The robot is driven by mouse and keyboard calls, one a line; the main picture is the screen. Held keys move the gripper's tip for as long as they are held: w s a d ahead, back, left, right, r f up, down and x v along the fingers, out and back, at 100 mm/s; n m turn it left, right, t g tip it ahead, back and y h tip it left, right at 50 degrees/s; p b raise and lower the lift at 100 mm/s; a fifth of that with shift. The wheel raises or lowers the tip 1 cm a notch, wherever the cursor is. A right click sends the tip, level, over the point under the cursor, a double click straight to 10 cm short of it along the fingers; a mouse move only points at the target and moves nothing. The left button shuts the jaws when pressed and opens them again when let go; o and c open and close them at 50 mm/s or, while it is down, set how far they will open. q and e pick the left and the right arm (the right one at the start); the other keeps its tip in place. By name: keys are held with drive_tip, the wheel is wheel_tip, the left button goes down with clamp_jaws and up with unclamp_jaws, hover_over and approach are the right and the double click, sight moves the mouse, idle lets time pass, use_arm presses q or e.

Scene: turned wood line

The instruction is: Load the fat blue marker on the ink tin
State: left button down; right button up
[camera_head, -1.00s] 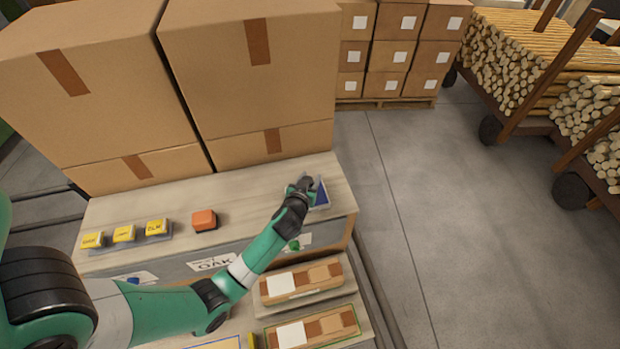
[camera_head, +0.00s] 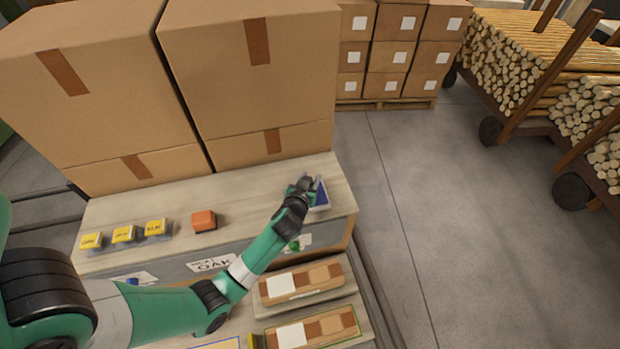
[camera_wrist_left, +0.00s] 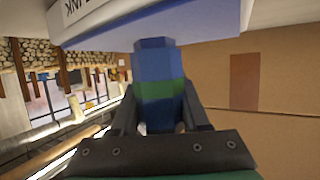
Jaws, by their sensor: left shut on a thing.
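My left gripper (camera_head: 306,184) is at the right end of the bench, right beside the ink tin (camera_head: 321,194), and its arm covers part of it. In the left wrist view the gripper (camera_wrist_left: 160,125) is shut on the fat blue marker (camera_wrist_left: 157,88), which has a green band. The marker's far end meets or overlaps the edge of the ink tin (camera_wrist_left: 190,28), which has a white lettered side and a blue face. I cannot tell whether they touch. The marker is mostly hidden in the head view. My right gripper is not in view.
Several yellow stamps (camera_head: 123,234) and an orange block (camera_head: 204,221) sit on the left of the bench (camera_head: 250,205). Large cartons (camera_head: 250,75) stand behind. Wooden sample boards (camera_head: 301,282) lie in front. Open floor (camera_head: 430,200) is to the right.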

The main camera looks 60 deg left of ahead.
use_arm(q)
drive_tip(key=shift+f, duration=0.1)
wheel_tip(320, 180, up, 7)
drive_tip(key=p, duration=0.6)
idle(0.5)
